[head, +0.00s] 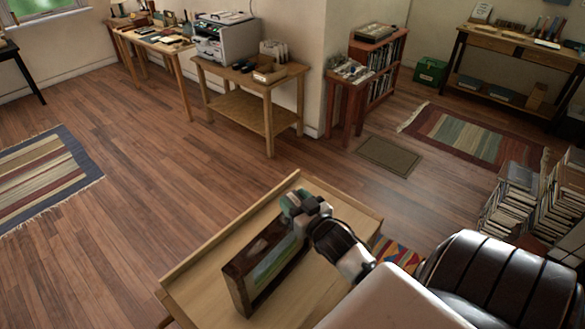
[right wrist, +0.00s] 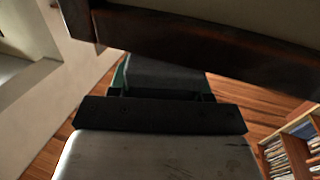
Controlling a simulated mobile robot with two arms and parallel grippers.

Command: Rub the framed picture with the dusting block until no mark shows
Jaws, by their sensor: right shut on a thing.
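The framed picture (head: 236,287) has a dark brown frame and stands upright on a light wooden table (head: 205,270). Its picture side faces right and shows green, seen at a steep angle. My right gripper (head: 298,203) is at the frame's upper far end, shut on the green dusting block (head: 289,198). In the right wrist view the dark frame (right wrist: 190,35) crosses the top, close to the gripper, and a green edge of the block (right wrist: 117,77) shows past the fingers. I cannot tell whether the block touches the picture. Any marks are too small to see. My left gripper is out of view.
The table has a raised edge (head: 235,225) along its far left side. A dark ribbed chair (head: 500,275) stands at right, near stacked books (head: 512,200). A side table with a printer (head: 223,38) stands farther back. The floor left of the table is clear.

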